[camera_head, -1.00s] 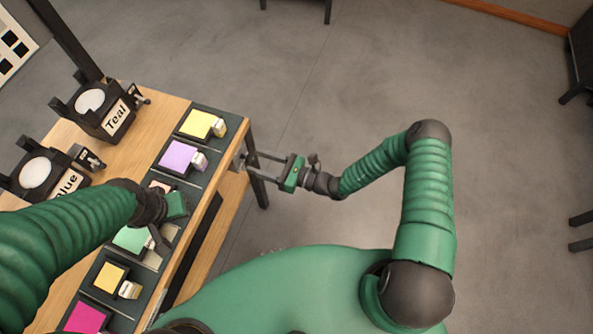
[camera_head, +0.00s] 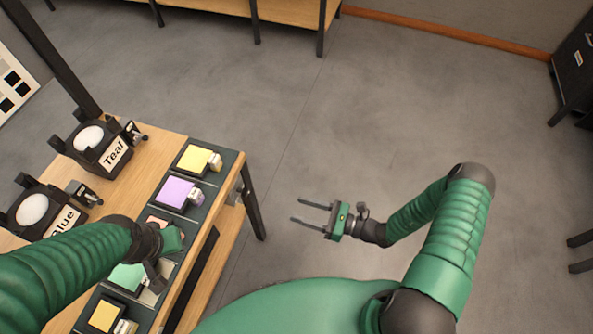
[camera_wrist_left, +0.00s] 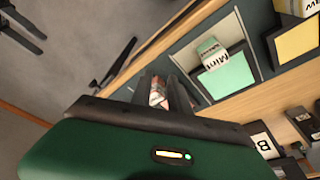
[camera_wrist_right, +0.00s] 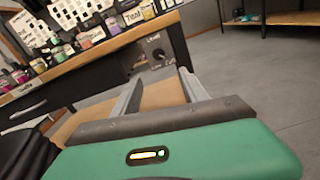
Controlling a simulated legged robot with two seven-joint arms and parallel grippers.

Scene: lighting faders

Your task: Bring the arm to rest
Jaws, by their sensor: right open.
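My right gripper (camera_head: 305,212) is open and empty in the head view. It hangs over bare floor to the right of the table and touches nothing. Its two spread fingers also show in the right wrist view (camera_wrist_right: 163,88), pointing towards the table end, where a dark panel carries a round knob (camera_wrist_right: 157,54). My left gripper (camera_head: 168,258) is over the row of coloured tiles at the table's near edge. In the left wrist view its fingers (camera_wrist_left: 165,92) have a small pale labelled block (camera_wrist_left: 158,93) between them; whether they grip it is unclear.
The wooden table (camera_head: 140,165) bears lamps labelled Teal (camera_head: 100,148) and Blue (camera_head: 45,208). Yellow (camera_head: 193,159), purple (camera_head: 175,191) and mint (camera_head: 127,277) tiles line its edge. A bench (camera_head: 290,12) stands far back. The floor (camera_head: 400,120) around my right arm is clear.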

